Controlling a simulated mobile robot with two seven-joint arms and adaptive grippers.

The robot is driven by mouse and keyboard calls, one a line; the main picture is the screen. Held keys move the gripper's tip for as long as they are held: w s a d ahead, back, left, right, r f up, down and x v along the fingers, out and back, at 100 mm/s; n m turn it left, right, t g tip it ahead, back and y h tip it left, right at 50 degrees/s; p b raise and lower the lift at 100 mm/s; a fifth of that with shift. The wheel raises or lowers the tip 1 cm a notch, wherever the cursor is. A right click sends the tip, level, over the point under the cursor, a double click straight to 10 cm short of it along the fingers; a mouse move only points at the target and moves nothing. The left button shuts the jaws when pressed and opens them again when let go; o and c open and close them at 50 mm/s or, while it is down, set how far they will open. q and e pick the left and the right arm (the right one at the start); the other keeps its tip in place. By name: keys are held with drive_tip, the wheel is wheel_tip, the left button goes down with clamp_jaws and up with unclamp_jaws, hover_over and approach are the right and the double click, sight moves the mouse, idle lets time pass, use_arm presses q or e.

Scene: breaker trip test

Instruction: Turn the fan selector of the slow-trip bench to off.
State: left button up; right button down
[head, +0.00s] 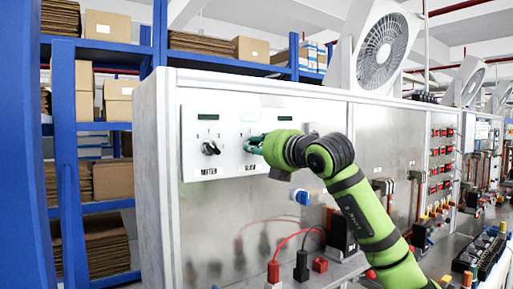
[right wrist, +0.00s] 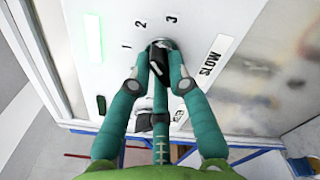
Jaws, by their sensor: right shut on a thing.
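The white selector panel (head: 228,172) is on the upper left of the bench front. My right gripper (head: 256,145) is at its right-hand selector, above a small label. In the right wrist view my right gripper (right wrist: 160,62) has its teal fingers closed around a black selector knob (right wrist: 158,70) with the marks 1, 2 and 3 around it. The label SLOW (right wrist: 212,62) stands beside this knob. The fingers hide much of the knob, so I cannot tell its pointer's setting. Another black selector knob (head: 211,148) on the left is free. My left gripper is not in view.
A lit green lamp (right wrist: 92,35) sits above the held knob. A white fan (head: 383,52) stands on top of the bench. Red and black leads and terminal blocks (head: 301,266) are below the panel. Blue shelving (head: 65,130) with boxes stands at left.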

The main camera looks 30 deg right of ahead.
drive_tip(key=shift+d, duration=0.2)
drive_tip(key=shift+n, duration=0.9)
drive_tip(key=shift+n, duration=2)
